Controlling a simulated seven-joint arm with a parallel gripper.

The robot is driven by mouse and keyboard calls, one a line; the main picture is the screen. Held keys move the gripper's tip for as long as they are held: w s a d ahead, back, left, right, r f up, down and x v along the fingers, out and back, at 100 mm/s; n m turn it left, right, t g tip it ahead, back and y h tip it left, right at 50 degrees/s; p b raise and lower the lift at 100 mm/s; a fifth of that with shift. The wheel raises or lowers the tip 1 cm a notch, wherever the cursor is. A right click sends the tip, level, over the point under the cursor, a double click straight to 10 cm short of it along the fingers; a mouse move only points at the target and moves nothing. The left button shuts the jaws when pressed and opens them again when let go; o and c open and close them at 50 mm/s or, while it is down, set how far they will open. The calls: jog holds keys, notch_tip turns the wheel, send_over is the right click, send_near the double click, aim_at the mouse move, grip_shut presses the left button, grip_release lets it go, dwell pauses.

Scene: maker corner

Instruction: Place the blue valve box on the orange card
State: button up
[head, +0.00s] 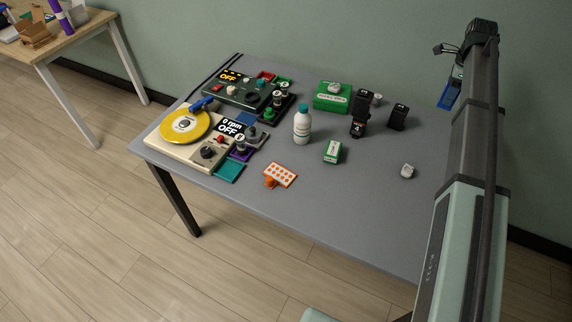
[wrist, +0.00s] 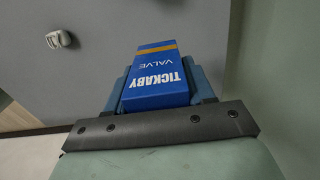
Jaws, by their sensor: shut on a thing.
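My gripper (wrist: 160,88) is shut on the blue valve box (wrist: 155,82), whose face reads "TICKABY VALVE" and has an orange stripe near its far end. In the head view the box (head: 446,98) hangs at the upper right beside my arm, near the wall and apart from the table top. An orange piece (head: 271,182) shows at the table's front edge, partly covered by a white panel with orange dots (head: 282,174). I cannot tell whether this orange piece is the card.
A white bottle (head: 302,126), a green-and-white box (head: 333,151), dark boxes (head: 398,116) and a small pale object (head: 407,171) stand on the grey table (head: 350,210). A yellow-disc turntable (head: 185,126) and coloured cards, one teal (head: 230,172), lie left. The table's front right is clear.

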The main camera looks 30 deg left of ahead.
notch_tip(320, 180, up, 9)
jog(key=shift+f, duration=0.15)
jog(key=s+a+n, duration=0.3)
jog(key=s+a, duration=0.2)
jog(key=a, duration=0.3)
jog(key=s+a+n, duration=0.2)
jog(key=s+a, duration=0.2)
jog(key=a, duration=0.3)
jog(key=n, duration=1.3)
send_over(278, 176)
notch_tip(278, 176, down, 11)
jog(key=shift+f, duration=5.25)
jog(key=shift+f, duration=0.15)
jog(key=o, duration=1)
jog(key=shift+o, duration=0.2)
